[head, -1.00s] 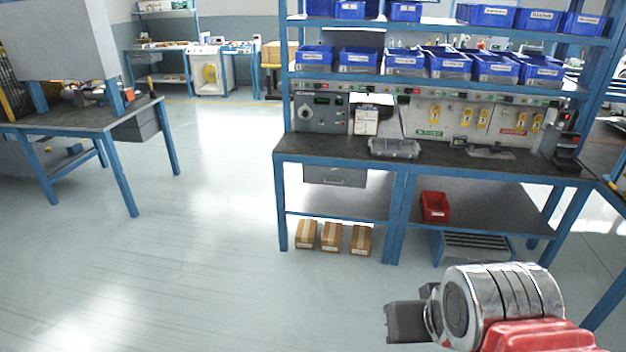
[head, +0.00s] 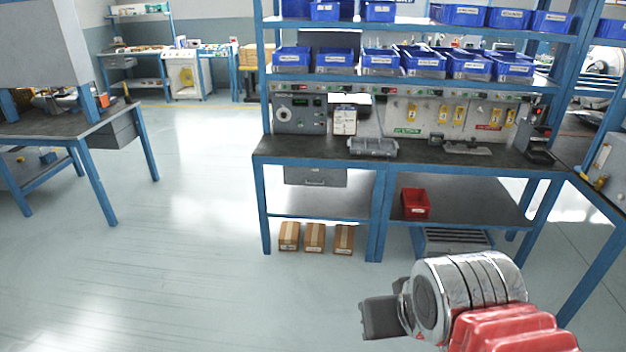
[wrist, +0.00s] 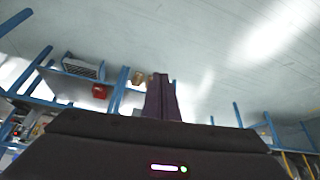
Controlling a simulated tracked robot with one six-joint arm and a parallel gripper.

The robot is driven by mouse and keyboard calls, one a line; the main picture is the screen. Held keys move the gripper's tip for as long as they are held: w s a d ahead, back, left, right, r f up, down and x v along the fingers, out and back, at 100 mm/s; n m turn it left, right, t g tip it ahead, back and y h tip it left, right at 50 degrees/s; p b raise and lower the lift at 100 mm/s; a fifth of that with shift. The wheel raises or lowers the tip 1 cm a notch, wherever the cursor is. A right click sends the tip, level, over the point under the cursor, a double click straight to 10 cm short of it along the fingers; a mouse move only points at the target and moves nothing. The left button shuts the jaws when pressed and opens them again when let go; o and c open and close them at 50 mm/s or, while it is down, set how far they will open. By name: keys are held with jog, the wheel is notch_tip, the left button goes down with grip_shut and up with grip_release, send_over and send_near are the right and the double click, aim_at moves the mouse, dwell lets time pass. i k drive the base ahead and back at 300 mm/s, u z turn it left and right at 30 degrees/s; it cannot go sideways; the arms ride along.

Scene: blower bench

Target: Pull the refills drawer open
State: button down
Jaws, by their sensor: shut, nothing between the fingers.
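A grey drawer (head: 316,176) with a handle on its front hangs under the left end of the main workbench (head: 270,150). It looks shut. Another grey drawer (head: 123,132) is under the table at the left. No label is readable on either, so I cannot tell from lettering which is the refills drawer. My gripper (wrist: 161,80) shows in the wrist view with its dark fingers together and nothing between them. It points over open floor, away from both drawers. In the head view my arm is at the lower right, well in front of the bench.
Three cardboard boxes (head: 314,237) stand on the floor beneath the bench's left half. A red bin (head: 416,203) sits on the lower shelf at right. Blue bins (head: 381,62) line the shelves above. The floor (head: 190,260) in front and to the left is clear.

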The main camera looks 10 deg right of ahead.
aim_at(292, 175)
jog(key=u, duration=0.5)
jog(key=i, duration=1.2)
jog(key=u, duration=0.6)
jog(key=i, duration=0.95)
jog(key=z, duration=0.55)
jog(key=i, duration=0.95)
jog(key=z, duration=0.4)
